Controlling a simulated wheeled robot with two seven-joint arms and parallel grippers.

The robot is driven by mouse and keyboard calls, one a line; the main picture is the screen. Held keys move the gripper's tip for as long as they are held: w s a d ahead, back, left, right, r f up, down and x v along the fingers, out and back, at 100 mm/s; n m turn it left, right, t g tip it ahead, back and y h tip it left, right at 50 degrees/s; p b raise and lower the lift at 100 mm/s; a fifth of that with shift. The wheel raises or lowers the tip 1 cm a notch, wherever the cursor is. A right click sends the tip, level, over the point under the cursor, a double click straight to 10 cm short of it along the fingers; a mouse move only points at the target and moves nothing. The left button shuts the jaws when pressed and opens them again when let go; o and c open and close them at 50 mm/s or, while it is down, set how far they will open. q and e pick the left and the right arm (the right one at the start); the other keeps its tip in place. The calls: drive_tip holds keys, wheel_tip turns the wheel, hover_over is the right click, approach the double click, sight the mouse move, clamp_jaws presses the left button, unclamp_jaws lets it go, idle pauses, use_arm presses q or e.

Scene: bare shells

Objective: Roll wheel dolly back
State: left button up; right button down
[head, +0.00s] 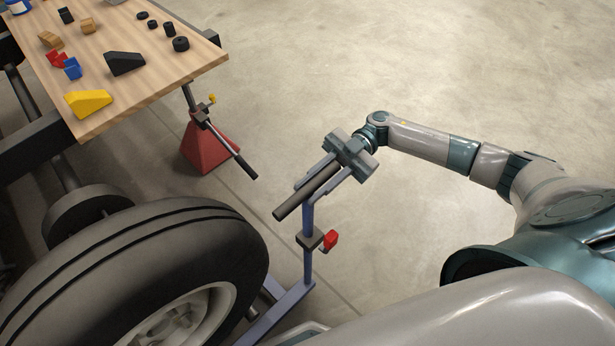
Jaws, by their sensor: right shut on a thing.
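The wheel dolly (308,255) is a blue-purple frame with an upright post, a dark handle bar on top and a low leg running toward the wheel. My right gripper (309,188) is shut on the dark handle bar (291,205), with a finger on each side of it. A large black tyre (150,245) on a pale rim stands at the lower left, beside the dolly. Its underside is out of frame, so I cannot tell whether it rests on the dolly. My left gripper is not in view.
A red axle stand (205,148) with a dark lever stands behind the tyre. A wooden tabletop (150,75) holds yellow and black wedges and small blocks. A dark axle and hub (85,212) lie left of the tyre. The concrete floor (400,60) is clear behind and right.

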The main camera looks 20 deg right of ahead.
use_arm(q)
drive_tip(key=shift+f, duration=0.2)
use_arm(e)
drive_tip(key=c, duration=1.6)
unclamp_jaws()
drive_tip(key=shift+s+d, duration=0.1)
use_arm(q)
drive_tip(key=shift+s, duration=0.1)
use_arm(e)
drive_tip(key=shift+o, duration=0.2)
drive_tip(key=shift+d, duration=0.1)
